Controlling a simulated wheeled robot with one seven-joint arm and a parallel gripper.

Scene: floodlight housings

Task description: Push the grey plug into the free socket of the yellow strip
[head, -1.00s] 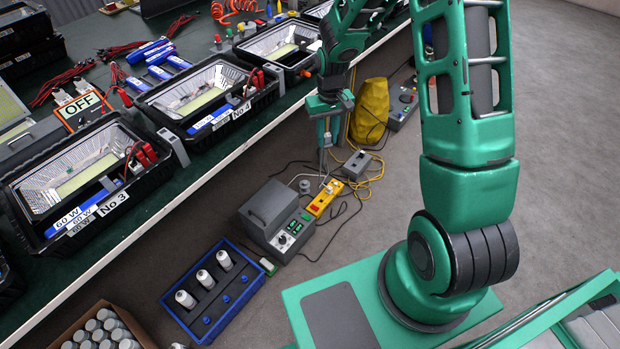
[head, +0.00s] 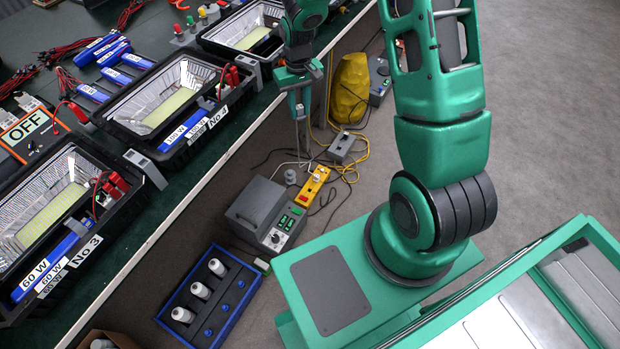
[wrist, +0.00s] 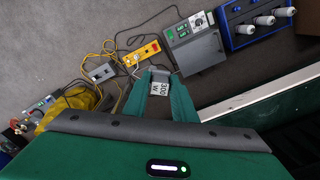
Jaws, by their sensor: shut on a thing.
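My gripper (wrist: 159,76) is shut on a small pale grey block marked "300 W" (wrist: 160,87), which sits between the two green fingers in the wrist view. It seems to be the grey plug, but its pins are hidden. The strip (wrist: 142,53) lies just beyond the fingertips in the wrist view. Its free socket is too small to tell.
A grey instrument box (head: 262,207) stands beside the strip, and a blue crate (head: 238,262) with white bottles is nearer. A small grey box (head: 341,147), loose cables and a yellow sack (head: 350,88) lie behind. The bench edge (head: 215,160) runs along the left; open floor is right.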

